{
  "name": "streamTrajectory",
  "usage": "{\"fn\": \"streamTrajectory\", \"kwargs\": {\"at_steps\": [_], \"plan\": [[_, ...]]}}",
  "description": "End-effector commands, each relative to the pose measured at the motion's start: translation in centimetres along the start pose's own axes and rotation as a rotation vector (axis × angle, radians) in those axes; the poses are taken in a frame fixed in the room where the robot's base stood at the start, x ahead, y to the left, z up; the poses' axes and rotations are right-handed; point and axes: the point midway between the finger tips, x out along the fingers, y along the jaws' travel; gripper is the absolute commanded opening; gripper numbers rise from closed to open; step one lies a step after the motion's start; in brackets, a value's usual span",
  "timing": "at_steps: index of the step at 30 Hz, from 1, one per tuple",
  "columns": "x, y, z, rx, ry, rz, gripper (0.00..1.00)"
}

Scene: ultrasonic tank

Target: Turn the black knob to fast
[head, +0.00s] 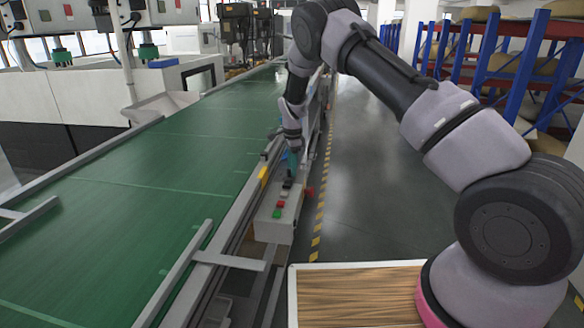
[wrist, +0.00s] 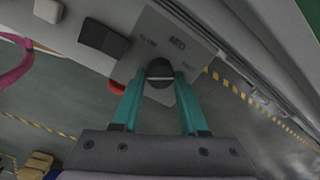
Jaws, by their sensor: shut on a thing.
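The black knob (wrist: 159,72) sits on the face of a grey control box (wrist: 150,35) in the wrist view. My gripper (wrist: 160,85) has its two teal fingers on either side of the knob, shut on it. A light line shows across the knob. Some lettering shows on the box near the knob, too small to read surely. In the head view the control box (head: 273,225) is at the side of the conveyor, and my gripper (head: 292,165) reaches down to its far end. The knob is hard to make out there.
Red (head: 281,204) and green (head: 276,214) buttons are on the box's near part, and a red part (head: 310,191) sticks out at its right side. The green conveyor (head: 140,190) runs along the left. Open floor (head: 370,180) lies to the right, before blue shelving (head: 490,60).

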Motion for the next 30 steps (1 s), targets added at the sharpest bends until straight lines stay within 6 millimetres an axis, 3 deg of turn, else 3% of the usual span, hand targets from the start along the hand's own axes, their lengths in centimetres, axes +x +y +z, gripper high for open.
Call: {"fn": "streamTrajectory", "kwargs": {"at_steps": [19, 20, 21, 30], "plan": [[0.12, 0.1, 0.16, 0.046, 0.001, 0.003, 0.0], [0.12, 0.1, 0.16, 0.046, 0.001, 0.003, 0.54], [0.12, 0.1, 0.15, 0.045, 0.001, 0.003, 0.7], [0.01, 0.03, 0.07, 0.045, 0.002, 0.001, 0.73]]}}
